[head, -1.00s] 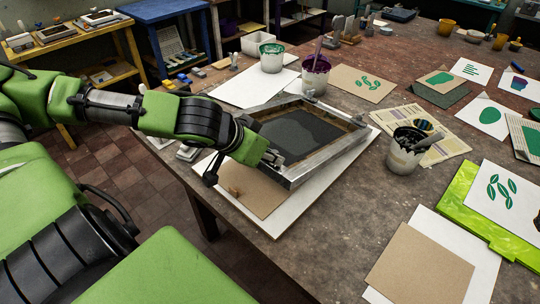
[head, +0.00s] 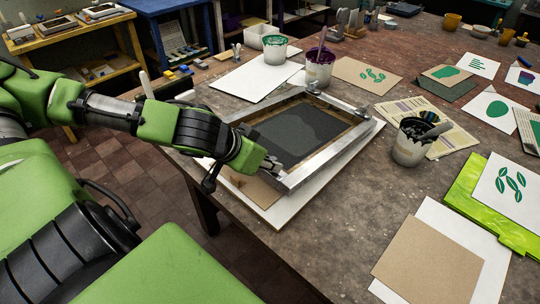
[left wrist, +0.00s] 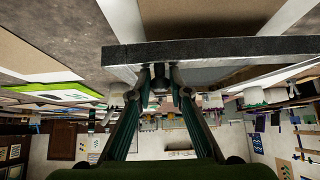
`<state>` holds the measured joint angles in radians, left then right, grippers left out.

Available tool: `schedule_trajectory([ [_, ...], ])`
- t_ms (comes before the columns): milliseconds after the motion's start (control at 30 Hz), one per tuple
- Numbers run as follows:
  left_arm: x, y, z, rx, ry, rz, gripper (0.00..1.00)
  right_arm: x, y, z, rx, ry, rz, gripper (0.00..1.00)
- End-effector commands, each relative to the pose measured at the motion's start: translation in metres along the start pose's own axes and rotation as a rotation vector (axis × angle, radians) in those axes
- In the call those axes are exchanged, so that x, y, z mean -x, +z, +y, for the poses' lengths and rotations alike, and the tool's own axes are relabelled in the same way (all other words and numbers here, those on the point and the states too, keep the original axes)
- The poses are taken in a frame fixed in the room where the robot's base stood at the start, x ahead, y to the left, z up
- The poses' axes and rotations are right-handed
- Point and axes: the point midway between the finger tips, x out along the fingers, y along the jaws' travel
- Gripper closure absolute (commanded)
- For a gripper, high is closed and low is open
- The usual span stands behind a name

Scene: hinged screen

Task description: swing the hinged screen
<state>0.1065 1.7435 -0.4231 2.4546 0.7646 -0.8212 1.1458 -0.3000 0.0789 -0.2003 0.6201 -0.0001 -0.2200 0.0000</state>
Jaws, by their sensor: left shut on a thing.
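The hinged screen (head: 334,157) is a metal frame with dark mesh inside. It lies at a low tilt over a white base board (head: 271,214) with a brown sheet (head: 252,187) on it. My left gripper (head: 272,166) is shut on the near edge of the frame. In the left wrist view the fingers (left wrist: 160,76) meet the long metal bar (left wrist: 225,48). The frame hides most of the brown sheet. My right gripper is not in view.
A cup of dark ink (head: 409,151) stands right of the screen. A purple pot (head: 319,70) and a green-rimmed pot (head: 273,54) stand behind it. A newspaper (head: 450,133), a bright green folder (head: 466,197) and loose prints lie to the right. The table's edge runs below my arm.

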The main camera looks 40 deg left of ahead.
Motion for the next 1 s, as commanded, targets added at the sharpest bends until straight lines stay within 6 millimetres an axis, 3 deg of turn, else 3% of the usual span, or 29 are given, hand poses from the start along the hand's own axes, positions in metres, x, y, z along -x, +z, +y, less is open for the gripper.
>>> schedule_trajectory([
  [733,-0.044,0.058,0.0,0.001,0.0,-0.004,0.96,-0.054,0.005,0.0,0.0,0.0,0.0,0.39],
  [767,-0.041,0.054,0.0,0.001,0.0,-0.003,0.74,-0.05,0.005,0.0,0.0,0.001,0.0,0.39],
  [800,-0.04,0.054,0.0,0.001,0.0,-0.004,0.64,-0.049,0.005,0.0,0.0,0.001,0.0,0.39],
  [1000,-0.04,0.053,0.0,0.001,0.0,-0.002,0.62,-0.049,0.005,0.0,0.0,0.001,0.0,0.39],
])
